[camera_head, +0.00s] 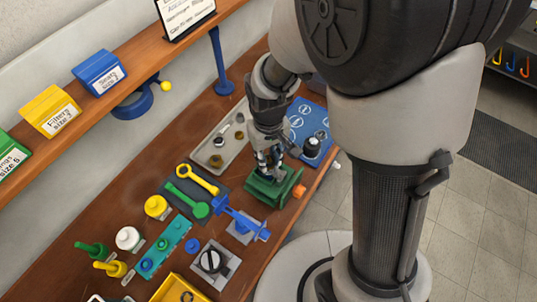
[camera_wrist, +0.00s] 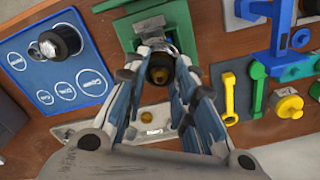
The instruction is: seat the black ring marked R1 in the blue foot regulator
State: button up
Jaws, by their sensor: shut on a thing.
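My gripper (camera_head: 270,165) points down over the green fixture (camera_head: 262,190) near the table's front edge. In the wrist view my gripper (camera_wrist: 159,66) is shut on a dark round piece (camera_wrist: 159,75) with a brass-coloured middle. The fingers hide much of it, and I cannot read an R1 mark or tell whether it touches the fixture, which also shows here (camera_wrist: 122,30). A regulator with a black top (camera_head: 312,146) stands on a blue mat; it also shows in the wrist view (camera_wrist: 60,42). I cannot make out a blue foot on it.
A grey tray (camera_head: 231,149) with several small parts lies behind my gripper. Yellow and green wrenches (camera_head: 186,200), a blue tool (camera_head: 240,219) and a teal block (camera_head: 165,246) lie to the left. A shelf with labelled bins (camera_head: 98,72) runs above the table.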

jog(key=shift+f, duration=0.35)
jog(key=o, duration=0.8)
jog(key=shift+o, duration=0.4)
jog(key=o, duration=0.4)
jog(key=shift+r, duration=0.15)
jog(key=shift+r+p, duration=3)
jog(key=shift+r, duration=0.85)
jog(key=shift+r, duration=0.1)
